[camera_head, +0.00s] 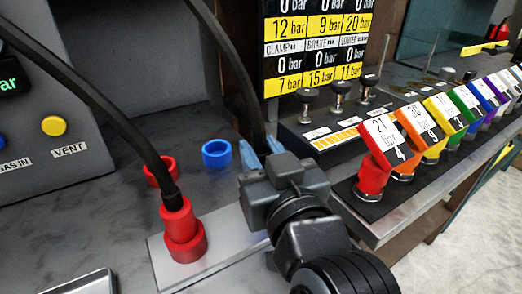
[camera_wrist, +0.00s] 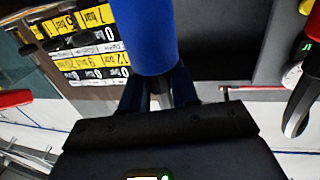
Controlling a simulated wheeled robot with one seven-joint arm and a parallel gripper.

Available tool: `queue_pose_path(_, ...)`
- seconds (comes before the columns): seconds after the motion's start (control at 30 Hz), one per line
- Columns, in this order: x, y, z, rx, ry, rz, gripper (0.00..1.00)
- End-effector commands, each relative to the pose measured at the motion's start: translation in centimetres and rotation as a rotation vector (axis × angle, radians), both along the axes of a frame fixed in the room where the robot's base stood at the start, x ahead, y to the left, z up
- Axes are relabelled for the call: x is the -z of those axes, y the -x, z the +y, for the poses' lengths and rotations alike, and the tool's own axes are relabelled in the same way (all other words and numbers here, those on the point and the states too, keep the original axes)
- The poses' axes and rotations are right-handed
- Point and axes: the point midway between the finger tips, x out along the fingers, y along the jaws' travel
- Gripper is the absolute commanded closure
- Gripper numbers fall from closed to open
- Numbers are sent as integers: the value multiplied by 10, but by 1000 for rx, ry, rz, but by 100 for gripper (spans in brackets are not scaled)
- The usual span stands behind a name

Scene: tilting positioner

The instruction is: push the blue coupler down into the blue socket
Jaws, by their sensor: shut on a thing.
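My gripper (camera_head: 262,153) is shut on the blue coupler (camera_wrist: 148,35), a blue cylinder that fills the upper middle of the wrist view. In the head view, the coupler is hidden behind my gripper. A black cable (camera_head: 238,65) runs up from between the fingers. An open blue ring (camera_head: 216,153) stands just left of my gripper, and it looks empty. I cannot tell whether this ring is the blue socket. No other blue socket shows, and my gripper and arm cover part of the grey plate (camera_head: 222,244). Whether the coupler touches a socket is hidden.
A red coupler (camera_head: 177,214) with a black cable stands upright in a red socket (camera_head: 184,244) on the plate. An empty red ring (camera_head: 160,170) is behind it. A row of coloured tagged blocks (camera_head: 385,141) lines the right. A panel with a yellow button (camera_head: 54,126) is left.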

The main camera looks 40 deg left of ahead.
Motion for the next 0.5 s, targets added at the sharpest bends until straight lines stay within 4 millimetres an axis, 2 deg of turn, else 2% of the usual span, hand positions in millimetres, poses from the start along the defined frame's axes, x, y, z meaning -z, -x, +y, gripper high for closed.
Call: queue_pose_path(0.5,12,0,0,0,-2,-1,100)
